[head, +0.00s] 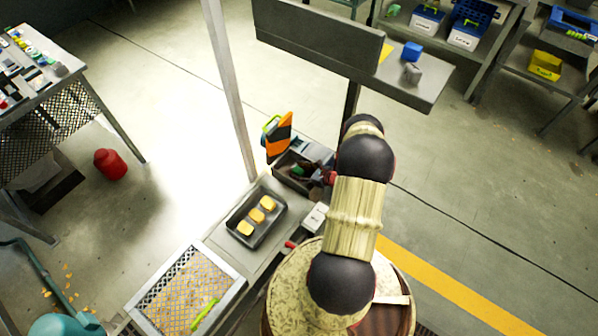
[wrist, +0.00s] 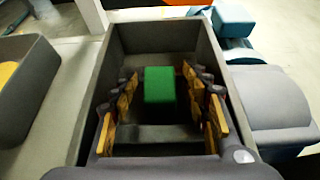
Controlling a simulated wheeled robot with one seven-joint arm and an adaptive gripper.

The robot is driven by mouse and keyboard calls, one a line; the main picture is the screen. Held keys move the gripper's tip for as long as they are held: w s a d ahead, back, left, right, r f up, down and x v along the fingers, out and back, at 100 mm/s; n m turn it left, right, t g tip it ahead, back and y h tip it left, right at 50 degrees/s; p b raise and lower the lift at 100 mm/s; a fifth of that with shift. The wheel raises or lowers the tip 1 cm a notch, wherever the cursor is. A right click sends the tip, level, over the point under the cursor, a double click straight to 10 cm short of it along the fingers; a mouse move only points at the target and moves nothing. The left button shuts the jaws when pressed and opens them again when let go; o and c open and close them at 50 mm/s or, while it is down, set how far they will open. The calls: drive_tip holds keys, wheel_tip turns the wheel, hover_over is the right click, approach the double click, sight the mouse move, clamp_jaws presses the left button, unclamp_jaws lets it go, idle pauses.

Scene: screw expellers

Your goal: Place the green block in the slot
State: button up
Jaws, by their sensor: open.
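The green block (wrist: 160,85) sits inside a dark grey open box (wrist: 120,35), near its far wall. In the head view the box (head: 276,172) stands on the bench, and a bit of green (head: 298,170) shows in it, partly covered by my gripper. My gripper (wrist: 161,98) is open and reaches down into the box. Its yellow-padded fingers are on the left and right of the block, with a gap on each side, so it holds nothing. I cannot make out which opening is the slot.
A dark tray with several yellow pieces (head: 261,215) lies beside the box. A mesh-covered tray (head: 185,290) stands in front. A raised shelf (head: 430,88) at the back holds a blue block (head: 412,51) and a grey block (head: 413,73).

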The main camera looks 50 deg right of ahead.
drive_tip(key=p+v, duration=0.4)
drive_tip(key=v, duration=0.8)
drive_tip(key=shift+r, duration=0.15)
drive_tip(key=w+a+r+n+y, duration=0.25)
drive_tip(key=w+r+n, duration=0.35)
drive_tip(key=r, duration=0.5)
drive_tip(key=w+a+r+n+g+y, duration=0.1)
drive_tip(key=w+a+r+n+g, duration=0.25)
drive_tip(key=r, duration=0.55)
drive_tip(key=w+a+r+n+g+y, duration=0.1)
drive_tip(key=w+a+r+n, duration=0.25)
drive_tip(key=a+r, duration=0.4)
drive_tip(key=w+a+r+n+g+y, duration=0.2)
drive_tip(key=a+r+n, duration=0.25)
drive_tip(key=r, duration=0.45)
drive_tip(key=s+a+r+n+g+h, duration=0.1)
drive_tip(key=s+a+r+n, duration=0.25)
drive_tip(key=a+r, duration=0.45)
drive_tip(key=s+a+r+n+g+h, duration=0.2)
drive_tip(key=s+a+r+n, duration=0.15)
drive_tip(key=a+r, duration=0.45)
drive_tip(key=s+a+r+n+t+h, duration=0.1)
drive_tip(key=s+a+r+n+h, duration=0.1)
drive_tip(key=s+r+n, duration=0.3)
drive_tip(key=s+a+r+n+t+h, duration=0.2)
drive_tip(key=s+a+r+n, duration=0.3)
drive_tip(key=s, duration=0.6)
drive_tip(key=shift+a+r, duration=0.15)
drive_tip(key=shift+a, duration=0.1)
